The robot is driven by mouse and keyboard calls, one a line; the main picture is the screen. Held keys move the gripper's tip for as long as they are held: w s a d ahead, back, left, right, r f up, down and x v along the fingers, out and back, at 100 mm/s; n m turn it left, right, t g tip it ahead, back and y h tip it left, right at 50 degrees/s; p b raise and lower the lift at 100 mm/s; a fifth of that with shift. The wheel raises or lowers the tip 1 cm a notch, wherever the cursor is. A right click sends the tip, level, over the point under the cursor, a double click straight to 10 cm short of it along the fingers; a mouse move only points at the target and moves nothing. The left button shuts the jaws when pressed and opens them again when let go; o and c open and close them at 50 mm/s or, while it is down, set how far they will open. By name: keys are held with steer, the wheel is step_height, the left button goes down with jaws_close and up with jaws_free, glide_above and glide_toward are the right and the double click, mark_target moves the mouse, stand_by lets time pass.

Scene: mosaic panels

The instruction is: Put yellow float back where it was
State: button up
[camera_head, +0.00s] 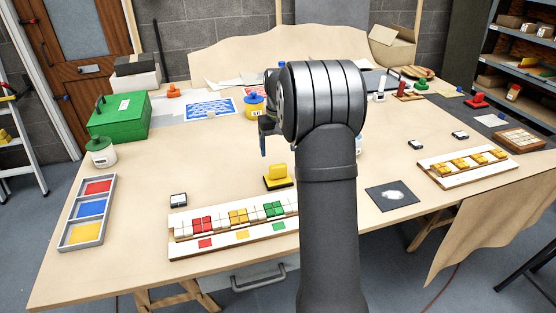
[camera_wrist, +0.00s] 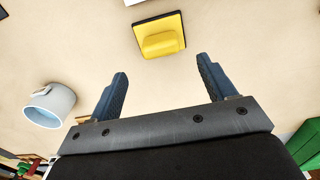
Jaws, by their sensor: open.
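The yellow float (camera_head: 278,177) lies on the table just behind the mosaic panel with the red, yellow and green tiles, left of my arm. It has a yellow handle block on a yellow plate with a dark edge. In the wrist view the float (camera_wrist: 160,38) lies beyond my fingertips, apart from them. My gripper (camera_wrist: 162,70) is open and empty, with its two blue fingers spread. In the head view my arm hides most of the gripper, and only a blue finger shows at its left.
The tiled panel (camera_head: 184,250) stands in front of the float. A tray of red, blue and yellow (camera_head: 66,242) is at the left, near a green box (camera_head: 137,131). An orange float (camera_head: 173,91) and a red one (camera_head: 478,101) lie farther back. The table's middle left is clear.

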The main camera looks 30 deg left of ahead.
mark_target(278, 165)
step_height(278, 165, up, 2)
steer(key=shift+r, duration=0.2)
step_height(278, 165, down, 12)
steer(key=shift+f, duration=0.15)
steer(key=shift+r, duration=1.8)
